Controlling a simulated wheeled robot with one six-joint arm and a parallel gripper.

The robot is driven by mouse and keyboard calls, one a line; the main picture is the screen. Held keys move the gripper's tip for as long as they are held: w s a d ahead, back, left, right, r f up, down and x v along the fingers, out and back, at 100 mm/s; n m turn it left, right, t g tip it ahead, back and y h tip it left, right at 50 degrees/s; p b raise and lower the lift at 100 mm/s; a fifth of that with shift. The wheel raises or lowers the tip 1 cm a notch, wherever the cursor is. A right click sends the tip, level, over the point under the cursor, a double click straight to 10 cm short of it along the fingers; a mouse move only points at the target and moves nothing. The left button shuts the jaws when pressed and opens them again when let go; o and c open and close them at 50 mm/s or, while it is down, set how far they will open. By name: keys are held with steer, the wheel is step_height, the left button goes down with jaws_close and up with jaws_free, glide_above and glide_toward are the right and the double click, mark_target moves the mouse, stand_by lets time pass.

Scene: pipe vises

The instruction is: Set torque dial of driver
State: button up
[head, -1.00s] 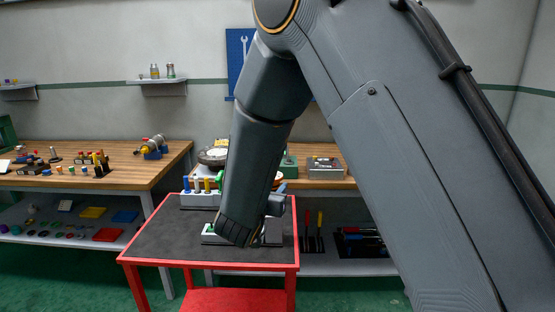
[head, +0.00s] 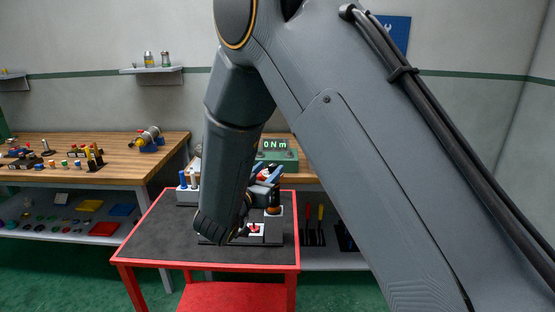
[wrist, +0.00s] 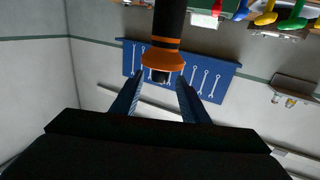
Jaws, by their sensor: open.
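The driver (wrist: 169,22) shows at the top centre of the wrist view, with a black body and orange bands. Its flared orange collar (wrist: 163,58), which looks like the torque dial, has a short dark end beyond it. My gripper (wrist: 158,82) is open, with one finger on each side of that end. I cannot tell whether the fingers touch it. In the head view my gripper (head: 268,174) is above the right part of the red-edged cart (head: 150,238), partly behind my forearm. An orange part of what may be the driver (head: 273,211) shows below it.
A green box (head: 278,155) at the back has a display reading "0 N m". Handled tools (head: 188,180) stand in a light block at the cart's back left. The cart's front left is clear. The wooden bench (head: 120,160) stands behind, left.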

mark_target(276, 165)
steer(key=p+x, duration=0.2)
steer(key=x, duration=0.5)
steer(key=shift+w, duration=0.15)
jaws_close()
steer(key=shift+s+d+m+g+h+b, duration=0.25)
steer(key=shift+m+g+h+b, duration=0.2)
steer(key=shift+m+g+h, duration=0.65)
steer(key=shift+s+d+m+g+h+b, duration=0.15)
steer(key=shift+d+m+g+h+b, duration=0.2)
steer(key=shift+m+g+h, duration=0.7)
steer(key=shift+s+d+m+g+h+b, duration=0.25)
steer(key=shift+m+g+h+b, duration=0.35)
steer(key=shift+h, duration=0.85)
jaws_free()
steer(key=shift+a, duration=0.1)
